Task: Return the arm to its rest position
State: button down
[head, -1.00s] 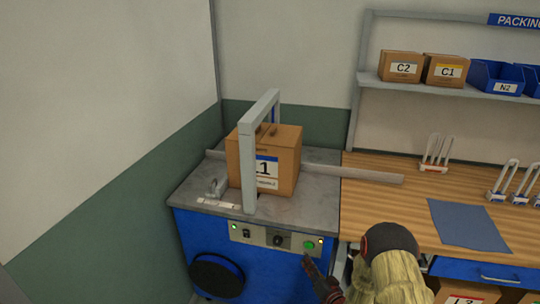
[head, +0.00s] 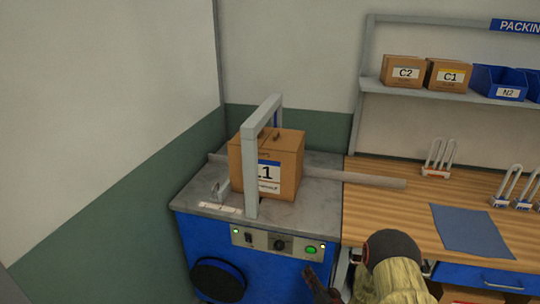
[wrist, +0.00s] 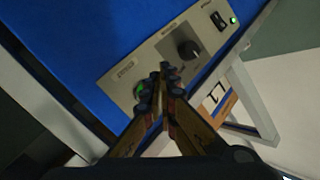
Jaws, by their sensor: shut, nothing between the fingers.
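My gripper (wrist: 162,92) is shut and empty in the wrist view, its fingertips together in front of the control panel (wrist: 170,55) of the blue machine. In the head view my gripper (head: 316,280) is just below the right end of that panel, near the green button (head: 310,250). The green button also shows in the wrist view (wrist: 139,90), just left of the fingertips. I cannot tell whether the fingers touch the panel. My arm (head: 388,270) comes in from the bottom of the head view.
A carton marked L1 (head: 285,165) stands on the machine top (head: 285,210) under a grey arch (head: 250,165). A wooden bench (head: 400,215) with a blue mat (head: 470,230) adjoins on the right. A shelf (head: 440,92) with cartons and blue bins is behind it.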

jog(key=s+d+f+n+g+h, duration=0.1)
jog(key=s+f+g, duration=0.2)
jog(key=f, duration=0.3)
jog(key=s+d+f+g+h, duration=0.2)
jog(key=s+f+g, duration=0.1)
jog(key=f, duration=0.4)
jog(key=s+d+r+n+g+h, duration=0.1)
jog(key=s+d+r+g, duration=0.1)
jog(key=s+g, duration=0.15)
jog(key=s+d+r+g+h, duration=0.1)
jog(key=s+d+r+g, duration=0.15)
jog(key=s, duration=0.25)
jog(key=s+a+r, duration=0.2)
jog(key=s+r, duration=0.5)
jog(key=r, duration=0.8)
jog(key=s+a+r+n+t, duration=0.1)
jog(key=s+a+r, duration=0.2)
jog(key=s+r, duration=0.5)
jog(key=s+a+r+p, duration=0.1)
jog(key=s+r, duration=0.7)
jog(key=r, duration=1.4)
jog(key=shift+s+a+t, duration=0.15)
jog(key=shift+a+t, duration=0.25)
jog(key=shift+a, duration=0.25)
